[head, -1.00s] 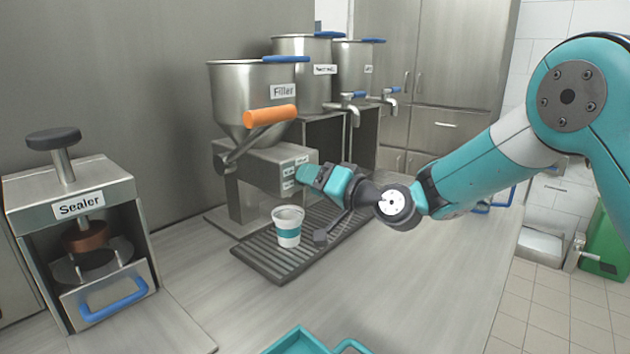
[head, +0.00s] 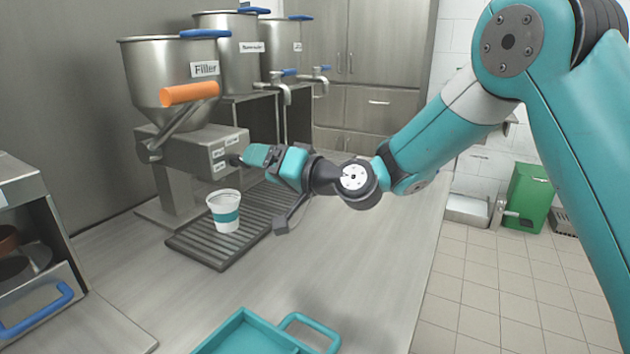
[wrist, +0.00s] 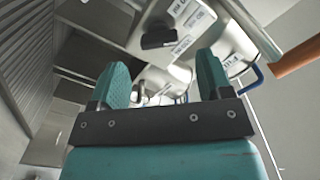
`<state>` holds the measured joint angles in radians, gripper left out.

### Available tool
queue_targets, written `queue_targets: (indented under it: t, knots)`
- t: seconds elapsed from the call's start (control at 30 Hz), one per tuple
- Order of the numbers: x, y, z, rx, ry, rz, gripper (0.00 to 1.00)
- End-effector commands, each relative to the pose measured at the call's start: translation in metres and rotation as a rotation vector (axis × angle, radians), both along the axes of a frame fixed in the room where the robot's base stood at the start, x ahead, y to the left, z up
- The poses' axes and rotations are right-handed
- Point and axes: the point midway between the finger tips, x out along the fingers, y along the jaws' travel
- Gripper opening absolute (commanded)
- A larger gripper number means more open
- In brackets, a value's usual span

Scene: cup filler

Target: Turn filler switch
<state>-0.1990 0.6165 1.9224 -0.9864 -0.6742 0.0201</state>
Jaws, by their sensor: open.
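The filler (head: 175,75) is a steel hopper machine with an orange lever handle (head: 190,93). Its boxy body carries small labels and a dark switch knob (head: 235,159) on the front panel. The switch also shows in the wrist view (wrist: 160,38), ahead of and between the fingers. My gripper (head: 252,155) is open, with its teal fingertips close to the switch in the head view. In the wrist view my gripper (wrist: 162,75) has nothing between its fingers, and the knob appears beyond the tips. I cannot tell whether a fingertip touches it.
A white and teal cup (head: 225,212) stands upright on the dark drip grate (head: 205,248) below the filler. A teal tray (head: 245,335) lies at the front of the counter. The sealer (head: 30,215) is at the left. The counter right of the grate is clear.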

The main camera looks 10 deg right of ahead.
Motion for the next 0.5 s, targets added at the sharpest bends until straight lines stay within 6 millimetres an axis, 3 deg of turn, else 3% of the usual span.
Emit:
queue_targets:
  t: [0.2, 0.5]
  knots:
    - [-0.035, -0.048, -0.004, 0.0, 0.0, -0.007, 0.72]
    - [-0.071, -0.091, -0.002, 0.0, 0.001, -0.004, 0.72]
